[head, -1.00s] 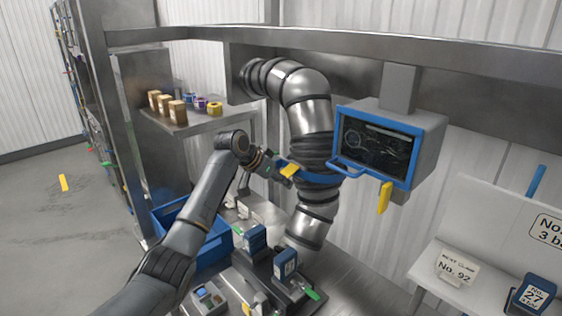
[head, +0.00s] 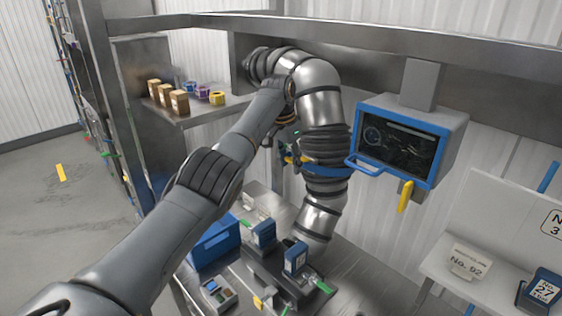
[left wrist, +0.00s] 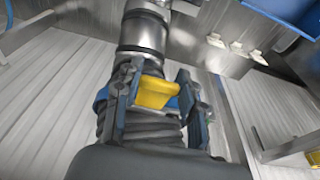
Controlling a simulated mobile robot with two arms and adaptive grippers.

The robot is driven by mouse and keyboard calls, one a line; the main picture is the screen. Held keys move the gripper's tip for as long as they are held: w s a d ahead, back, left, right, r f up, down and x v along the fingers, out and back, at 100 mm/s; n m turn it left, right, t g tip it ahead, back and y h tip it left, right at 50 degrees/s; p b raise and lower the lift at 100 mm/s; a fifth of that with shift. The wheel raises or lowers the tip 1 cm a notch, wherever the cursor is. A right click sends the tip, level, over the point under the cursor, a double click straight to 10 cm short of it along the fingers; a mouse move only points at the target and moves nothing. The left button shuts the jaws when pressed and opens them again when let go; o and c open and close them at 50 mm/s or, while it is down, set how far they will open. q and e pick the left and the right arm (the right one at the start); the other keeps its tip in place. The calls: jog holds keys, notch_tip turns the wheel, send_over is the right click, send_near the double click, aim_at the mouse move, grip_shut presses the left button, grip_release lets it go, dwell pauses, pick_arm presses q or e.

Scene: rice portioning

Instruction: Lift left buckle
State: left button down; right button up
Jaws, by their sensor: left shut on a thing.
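The left buckle is a yellow piece (left wrist: 155,92) on a blue strap (head: 325,174) that runs around a ribbed grey and metal duct hose (head: 322,130). My left gripper (left wrist: 157,100) is shut on the buckle, with one dark finger on each side of it. In the head view the gripper (head: 287,150) is at the left side of the hose, partly hidden by my left arm. Only small bits of yellow show there. My right gripper is not in view.
A blue-framed monitor (head: 402,140) hangs right of the hose, with a yellow handle (head: 405,197) below it. A blue bin (head: 214,246) and blue boxes (head: 295,257) stand below. A shelf at left holds brown boxes (head: 180,101) and coloured rolls.

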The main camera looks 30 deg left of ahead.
pick_arm(q)
jog(key=shift+r, duration=0.1)
jog(key=c, duration=0.8)
grip_release()
jog(key=shift+w, duration=0.1)
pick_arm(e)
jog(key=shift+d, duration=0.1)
pick_arm(q)
jog(key=shift+o, duration=0.2)
jog(key=shift+r, duration=0.15)
notch_tip(320, 180, up, 11)
jog(key=s, duration=0.2)
jog(key=shift+a+r, duration=0.2)
jog(key=shift+a, duration=0.1)
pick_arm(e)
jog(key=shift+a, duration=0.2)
